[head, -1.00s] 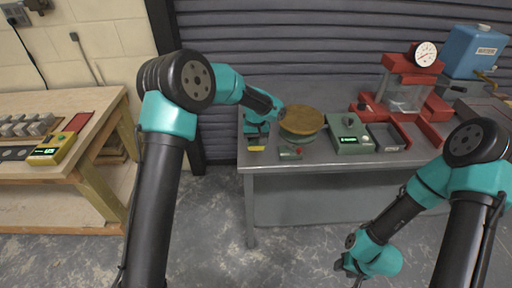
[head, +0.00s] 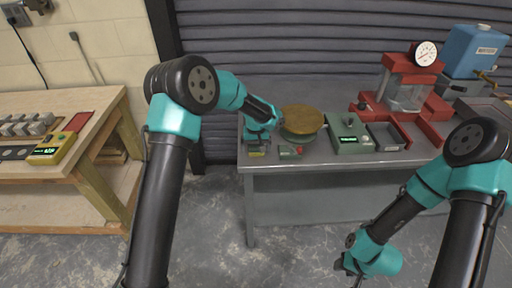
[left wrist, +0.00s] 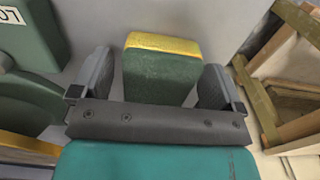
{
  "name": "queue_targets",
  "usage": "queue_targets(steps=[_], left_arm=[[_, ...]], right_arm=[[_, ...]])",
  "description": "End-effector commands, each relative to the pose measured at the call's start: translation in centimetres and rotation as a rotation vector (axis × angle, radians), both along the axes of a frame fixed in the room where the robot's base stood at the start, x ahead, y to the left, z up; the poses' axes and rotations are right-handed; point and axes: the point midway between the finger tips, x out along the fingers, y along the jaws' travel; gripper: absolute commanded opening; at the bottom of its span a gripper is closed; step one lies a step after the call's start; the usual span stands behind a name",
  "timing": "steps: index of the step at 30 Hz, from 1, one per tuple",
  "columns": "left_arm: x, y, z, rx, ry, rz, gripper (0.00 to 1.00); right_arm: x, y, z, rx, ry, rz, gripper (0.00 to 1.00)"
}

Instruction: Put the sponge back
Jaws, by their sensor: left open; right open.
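The sponge (left wrist: 162,75) is a green block with a yellow layer along one end. In the left wrist view it sits between the two spread fingers of my left gripper (left wrist: 158,88), with narrow gaps on both sides. In the head view the left gripper (head: 261,145) is low at the left end of the grey metal bench (head: 330,172) and mostly covers the sponge (head: 257,154). My right gripper (head: 346,266) is open and empty, well in front of the bench and low over the floor.
A wood-topped round stand (head: 302,118) and a small green box with a red button (head: 290,152) are close beside the left gripper. Further right are a green meter box (head: 350,138), a grey tray (head: 387,137) and a red press (head: 410,85). A wooden table (head: 80,110) stands left.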

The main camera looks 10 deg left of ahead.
Motion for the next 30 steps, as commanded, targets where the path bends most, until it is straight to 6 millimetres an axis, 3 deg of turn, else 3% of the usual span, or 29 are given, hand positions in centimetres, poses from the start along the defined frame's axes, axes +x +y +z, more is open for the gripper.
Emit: queue_targets(steps=[11,30], left_arm=[[0.0,0.0,1.1,-0.001,-0.001,0.0,0.93],[0.1,0.0,11.5,0.0,-0.002,0.0,0.93]], right_arm=[[0.0,0.0,0.0,0.0,0.0,0.0,0.43],[0.0,0.0,0.0,0.0,0.0,0.0,0.43]])
